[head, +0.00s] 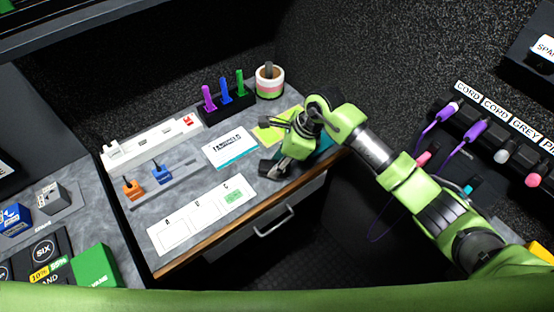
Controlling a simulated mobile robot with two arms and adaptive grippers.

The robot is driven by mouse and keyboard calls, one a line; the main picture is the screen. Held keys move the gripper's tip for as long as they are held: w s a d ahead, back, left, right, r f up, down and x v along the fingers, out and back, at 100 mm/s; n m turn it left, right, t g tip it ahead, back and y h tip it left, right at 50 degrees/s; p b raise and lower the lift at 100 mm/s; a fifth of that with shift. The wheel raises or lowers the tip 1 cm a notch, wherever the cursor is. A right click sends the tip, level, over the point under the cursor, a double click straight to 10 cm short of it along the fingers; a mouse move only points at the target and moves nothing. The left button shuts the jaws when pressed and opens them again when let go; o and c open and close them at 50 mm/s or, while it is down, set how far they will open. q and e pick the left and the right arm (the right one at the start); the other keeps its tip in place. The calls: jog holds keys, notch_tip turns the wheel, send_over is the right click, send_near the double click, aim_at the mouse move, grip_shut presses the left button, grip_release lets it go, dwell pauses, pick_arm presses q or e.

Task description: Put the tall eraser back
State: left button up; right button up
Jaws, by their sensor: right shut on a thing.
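My right gripper (274,161) reaches in from the right, over the right end of the grey desk (204,168). It is shut on a small dark block (269,167), low over the desk near its front edge. The block is partly hidden by the gripper, so I cannot tell for sure that it is the tall eraser or whether it touches the desk. No other thing in view shows clearly as an eraser. My left gripper is not in view.
A black rack (229,114) with purple, blue and green upright pieces and a striped cup (270,82) stand at the back. A white card (230,148), a yellow-green note (270,134) and a long labelled white strip (202,213) lie on the desk. A drawer handle (273,222) juts below.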

jog(key=shift+f, duration=0.1)
jog(key=shift+f, duration=0.15)
jog(key=o, duration=1.1)
jog(key=shift+c, duration=0.2)
jog(key=shift+r, duration=0.35)
jog(key=p+v, duration=0.6)
jog(key=v, duration=0.5)
jog(key=shift+r, duration=0.3)
jog(key=shift+d, duration=0.1)
